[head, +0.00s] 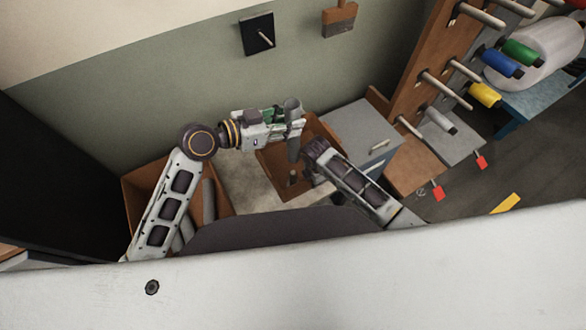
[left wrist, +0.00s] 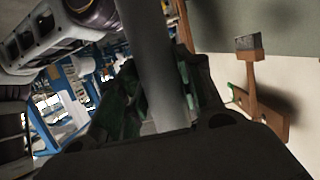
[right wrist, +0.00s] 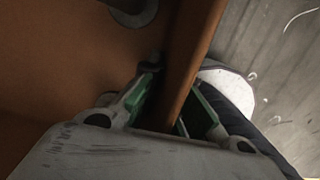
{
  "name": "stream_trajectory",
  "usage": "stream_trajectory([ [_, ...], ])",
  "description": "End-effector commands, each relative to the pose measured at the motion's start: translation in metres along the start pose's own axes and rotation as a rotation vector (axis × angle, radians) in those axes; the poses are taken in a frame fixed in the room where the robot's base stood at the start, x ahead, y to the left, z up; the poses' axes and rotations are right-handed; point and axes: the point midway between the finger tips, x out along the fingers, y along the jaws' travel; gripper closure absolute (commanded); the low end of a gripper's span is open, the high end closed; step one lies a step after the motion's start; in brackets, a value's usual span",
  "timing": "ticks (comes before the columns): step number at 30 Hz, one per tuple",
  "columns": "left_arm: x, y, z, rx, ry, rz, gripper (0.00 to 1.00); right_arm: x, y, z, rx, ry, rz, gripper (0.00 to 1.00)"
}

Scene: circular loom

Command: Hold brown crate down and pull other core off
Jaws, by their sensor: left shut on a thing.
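My left gripper (head: 290,122) is shut on a grey core (head: 293,146), which stands roughly upright above a brown crate (head: 268,163). In the left wrist view the core (left wrist: 158,60) runs between the green-padded fingers. A short dark stub (head: 292,178) shows inside the crate, below the core; whether they touch is unclear. My right gripper (right wrist: 168,115) straddles the crate's brown wall (right wrist: 187,60) in the right wrist view, with a green pad close on each side. In the head view its fingertips are hidden by its own body at the crate's right side.
Another brown crate (head: 135,190) with several grey cores (head: 209,200) stands at the left. A grey cabinet (head: 358,130) stands right of the middle crate. A brown rack (head: 415,75) with pegs and coloured spools rises at the right. A wall lies behind.

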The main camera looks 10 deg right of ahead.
Motion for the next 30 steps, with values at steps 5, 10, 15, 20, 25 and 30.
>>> stream_trajectory([
  [5,-0.0027,0.0,-0.0088,0.002,0.001,0.0,1.0,-0.0005,0.0006,-0.0004,-0.001,0.001,0.002,1.0],
  [10,-0.0038,0.0004,-0.0119,0.002,0.0,0.0,1.0,-0.0005,0.0007,-0.0002,0.0,0.001,0.002,1.0],
  [15,-0.0038,0.0003,-0.0119,0.001,0.0,0.0,1.0,-0.0005,0.0007,-0.0001,0.0,0.001,0.002,1.0],
  [20,-0.0038,0.0002,-0.0118,0.001,0.0,0.0,1.0,-0.0006,0.0006,0.0,0.0,0.0,0.002,1.0],
  [25,-0.0038,0.0002,-0.0118,0.001,0.0,0.0,1.0,-0.0006,0.0007,0.0001,0.0,0.0,0.002,1.0],
  [30,-0.0037,0.0002,-0.0118,0.0,0.0,0.0,1.0,-0.0005,0.0005,0.0002,0.0,0.0,0.001,0.77],
])
